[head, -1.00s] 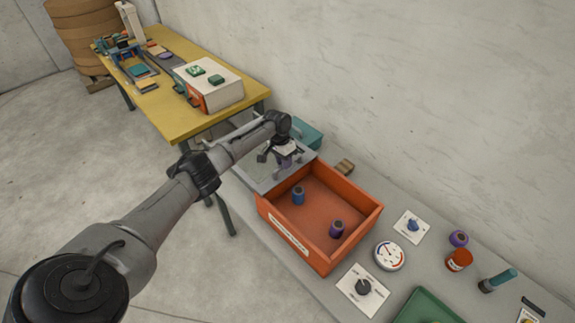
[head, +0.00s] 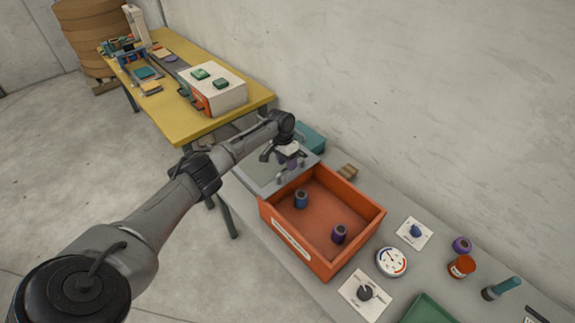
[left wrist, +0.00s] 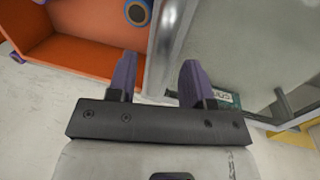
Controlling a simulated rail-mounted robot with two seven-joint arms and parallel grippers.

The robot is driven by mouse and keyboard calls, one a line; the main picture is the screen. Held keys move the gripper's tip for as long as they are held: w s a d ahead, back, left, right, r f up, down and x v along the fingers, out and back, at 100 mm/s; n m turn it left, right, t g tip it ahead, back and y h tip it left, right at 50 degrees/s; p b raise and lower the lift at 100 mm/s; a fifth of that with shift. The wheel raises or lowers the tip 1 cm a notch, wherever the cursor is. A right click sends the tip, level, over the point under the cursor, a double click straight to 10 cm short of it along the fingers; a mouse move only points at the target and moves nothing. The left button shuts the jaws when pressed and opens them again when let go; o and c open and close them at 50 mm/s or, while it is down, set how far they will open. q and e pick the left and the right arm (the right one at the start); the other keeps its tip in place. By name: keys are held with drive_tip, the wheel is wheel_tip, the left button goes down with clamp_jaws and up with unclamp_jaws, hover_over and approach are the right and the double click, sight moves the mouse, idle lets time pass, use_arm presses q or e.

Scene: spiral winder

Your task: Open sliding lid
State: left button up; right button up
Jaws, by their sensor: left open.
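The orange box (head: 325,217) stands open on the grey bench, with a blue spool (head: 301,200) and a purple spool (head: 340,234) inside. A grey sliding lid (head: 258,176) lies off the box opening, at its far left end. My left gripper (head: 288,165) is above the lid near that end of the box. In the left wrist view my left gripper's purple fingers (left wrist: 159,82) are apart. A silvery bar (left wrist: 172,40) appears between them; I cannot tell whether they touch it. The orange box also shows at left there (left wrist: 80,50). My right gripper is not in view.
A teal box (head: 311,137) and a small brown block (head: 347,171) stand behind. Dials, a red jar (head: 461,267) and a green tray (head: 428,309) are at the right. A yellow table (head: 185,127) with a white case is at the back left.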

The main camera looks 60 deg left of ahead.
use_arm(q)
wheel_tip(320, 180, up, 12)
drive_tip(key=a, duration=0.2)
drive_tip(key=shift+s+a, duration=0.15)
drive_tip(key=shift+a, duration=0.05)
drive_tip(key=shift+f, duration=0.1)
idle(0.5)
